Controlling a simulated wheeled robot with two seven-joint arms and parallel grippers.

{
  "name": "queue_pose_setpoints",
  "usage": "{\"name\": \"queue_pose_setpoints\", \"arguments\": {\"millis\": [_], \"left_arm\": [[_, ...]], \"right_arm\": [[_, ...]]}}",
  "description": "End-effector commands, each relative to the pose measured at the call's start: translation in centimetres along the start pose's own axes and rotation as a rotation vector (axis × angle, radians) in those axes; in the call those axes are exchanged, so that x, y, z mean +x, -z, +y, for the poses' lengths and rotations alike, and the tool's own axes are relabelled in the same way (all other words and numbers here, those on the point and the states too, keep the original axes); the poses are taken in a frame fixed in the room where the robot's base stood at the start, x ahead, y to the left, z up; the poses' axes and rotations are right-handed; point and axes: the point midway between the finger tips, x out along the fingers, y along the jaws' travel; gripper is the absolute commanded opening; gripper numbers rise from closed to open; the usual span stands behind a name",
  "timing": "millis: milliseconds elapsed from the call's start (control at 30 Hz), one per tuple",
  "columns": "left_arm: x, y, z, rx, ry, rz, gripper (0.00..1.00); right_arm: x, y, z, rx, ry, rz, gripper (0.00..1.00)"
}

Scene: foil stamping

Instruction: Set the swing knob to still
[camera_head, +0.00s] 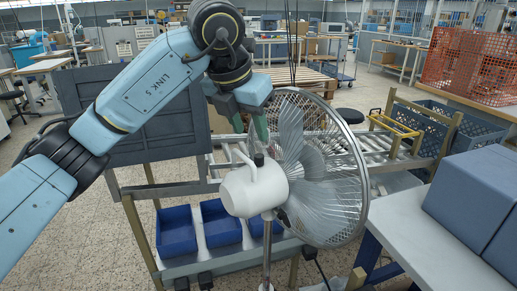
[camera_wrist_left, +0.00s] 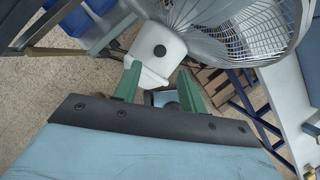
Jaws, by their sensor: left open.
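A fan with a white motor housing (camera_head: 253,190) and a round wire cage (camera_head: 322,165) stands on a metal pole. A small black swing knob (camera_head: 258,159) sticks up from the top of the housing. In the left wrist view the knob (camera_wrist_left: 160,51) shows as a dark round spot on the white housing (camera_wrist_left: 152,40), just beyond the fingertips. My left gripper (camera_head: 257,130) is above the knob, pointing down, with green fingers. In the left wrist view the gripper (camera_wrist_left: 158,72) is open, its fingers apart and empty. My right gripper is out of view.
Blue bins (camera_head: 176,232) sit on a rack left of the fan. A grey panel (camera_head: 130,112) stands behind my left arm. A table (camera_head: 425,225) with blue-grey boxes (camera_head: 480,195) is at the right. The cage is close beside the gripper.

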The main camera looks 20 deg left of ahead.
Motion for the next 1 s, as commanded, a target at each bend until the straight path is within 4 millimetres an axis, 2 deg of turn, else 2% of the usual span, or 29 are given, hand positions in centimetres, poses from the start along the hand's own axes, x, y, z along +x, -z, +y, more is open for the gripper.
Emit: {"name": "queue_pose_setpoints", "arguments": {"millis": [33,133,333,533,800,1000], "left_arm": [[1.2,0.1,0.0,0.0,0.001,0.004,0.41],[3.4,0.1,-0.1,0.0,0.002,0.005,0.41],[6.5,0.0,-0.1,0.001,0.002,0.002,0.41],[7.8,0.0,-0.1,0.002,0.001,0.0,0.41],[7.9,0.0,-0.1,0.002,0.001,0.0,0.41],[7.9,0.0,-0.1,0.002,0.001,-0.001,0.17]], "right_arm": [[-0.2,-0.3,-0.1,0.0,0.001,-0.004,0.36],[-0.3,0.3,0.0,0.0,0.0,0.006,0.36],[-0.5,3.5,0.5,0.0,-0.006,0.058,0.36],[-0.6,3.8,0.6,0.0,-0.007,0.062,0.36],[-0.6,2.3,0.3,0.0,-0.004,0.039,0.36],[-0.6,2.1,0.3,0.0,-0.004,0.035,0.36]]}}
